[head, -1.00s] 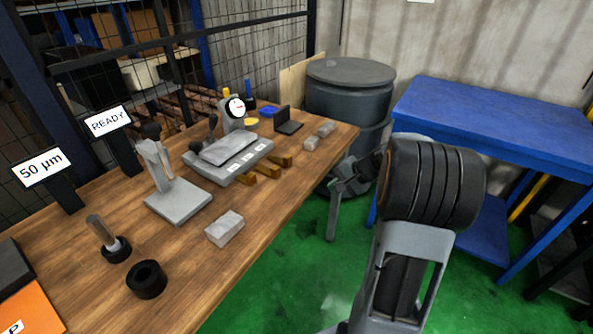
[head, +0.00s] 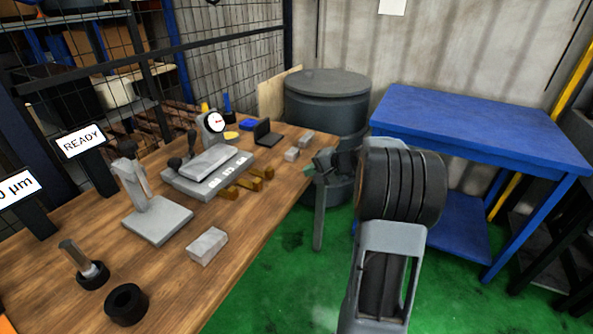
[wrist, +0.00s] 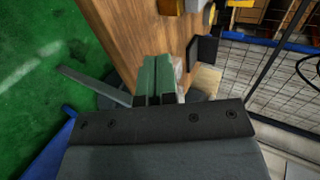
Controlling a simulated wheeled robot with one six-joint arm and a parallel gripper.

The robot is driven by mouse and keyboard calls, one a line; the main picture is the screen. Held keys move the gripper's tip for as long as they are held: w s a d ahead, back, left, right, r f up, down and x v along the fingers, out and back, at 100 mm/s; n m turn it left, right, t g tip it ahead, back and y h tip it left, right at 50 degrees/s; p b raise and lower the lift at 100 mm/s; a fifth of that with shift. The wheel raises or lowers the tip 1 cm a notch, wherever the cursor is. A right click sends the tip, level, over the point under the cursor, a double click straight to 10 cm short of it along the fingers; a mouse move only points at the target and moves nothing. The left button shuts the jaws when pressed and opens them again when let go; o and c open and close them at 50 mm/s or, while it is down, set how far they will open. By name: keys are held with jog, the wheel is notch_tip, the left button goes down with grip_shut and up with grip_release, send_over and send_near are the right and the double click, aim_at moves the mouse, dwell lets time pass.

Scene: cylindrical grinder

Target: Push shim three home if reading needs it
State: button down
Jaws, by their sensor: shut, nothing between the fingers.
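Several brass shims (head: 246,183) stick out from the front of the grey fixture (head: 190,183), beside small white labels too small to read surely. I cannot tell which is shim three. A grey block lies on the fixture, and a dial gauge (head: 214,122) stands behind it; its reading is too small to read. One sign (head: 15,186) shows "0 µm", cut off at the left edge; another (head: 80,141) says READY. My gripper (head: 323,160) is by the bench's far right end, apart from the shims. In the wrist view the gripper (wrist: 155,92) is shut and empty, with brass-coloured pieces (wrist: 240,3) at the top edge.
On the wooden bench (head: 265,215) are a grey block (head: 207,245), a grey stand (head: 157,220), a black ring (head: 126,304), a black angled piece (head: 266,134) and small grey blocks (head: 297,148). A dark drum (head: 327,100) and blue table (head: 480,125) stand beyond.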

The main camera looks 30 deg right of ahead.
aim_at(267, 168)
jog(key=x, duration=0.9)
jog(key=shift+w+a+f, duration=0.1)
jog(key=shift+w+a, duration=0.6)
jog(key=shift+w, duration=0.2)
jog(key=shift+w+a, duration=0.45)
jog(key=shift+w, duration=0.25)
jog(key=w+a+b, duration=0.2)
jog(key=w, duration=0.1)
jog(key=shift+w+a, duration=0.15)
jog(key=shift+a, duration=0.15)
jog(key=shift+w+a, duration=0.2)
jog(key=shift+w, duration=0.1)
